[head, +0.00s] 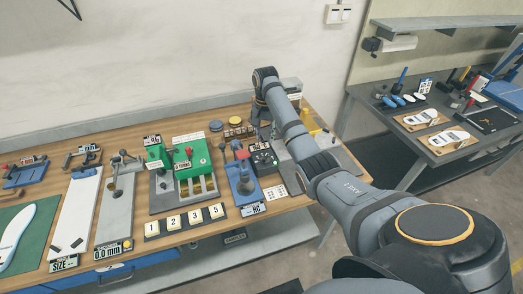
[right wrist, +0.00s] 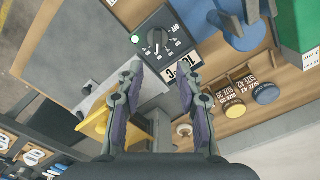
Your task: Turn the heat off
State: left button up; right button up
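The heat control is a black box (right wrist: 158,36) with a dark rotary knob (right wrist: 155,38), white scale marks, OFF lettering and a lit green lamp (right wrist: 135,39). A white label (right wrist: 183,66) with black print lies beside it. In the head view the box (head: 264,159) sits on the wooden bench, right of the blue-based device. My right gripper (right wrist: 161,82) is open and empty in the right wrist view. Its fingertips point toward the box and appear apart from the knob. In the head view my arm mostly hides the gripper. The knob's exact setting is hard to read. My left gripper is not in view.
A blue device (head: 241,182) stands left of the box, and a green-topped fixture (head: 191,158) farther left. A yellow part (right wrist: 97,122) and grey machine parts lie near my right fingers. Round pads (right wrist: 265,93) sit nearby. A second bench (head: 420,140) is at right.

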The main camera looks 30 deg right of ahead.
aim_at(265, 156)
jog(key=f, duration=0.2)
jog(key=s+f+p, duration=0.1)
jog(key=f, duration=0.1)
jog(key=shift+s, duration=0.1)
jog(key=f, duration=0.6)
jog(key=shift+w+p, duration=0.3)
jog(key=shift+p, duration=0.1)
jog(key=shift+c, duration=0.2)
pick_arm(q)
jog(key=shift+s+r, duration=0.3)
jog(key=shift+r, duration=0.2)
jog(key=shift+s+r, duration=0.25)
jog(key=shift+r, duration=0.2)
pick_arm(e)
grip_shut()
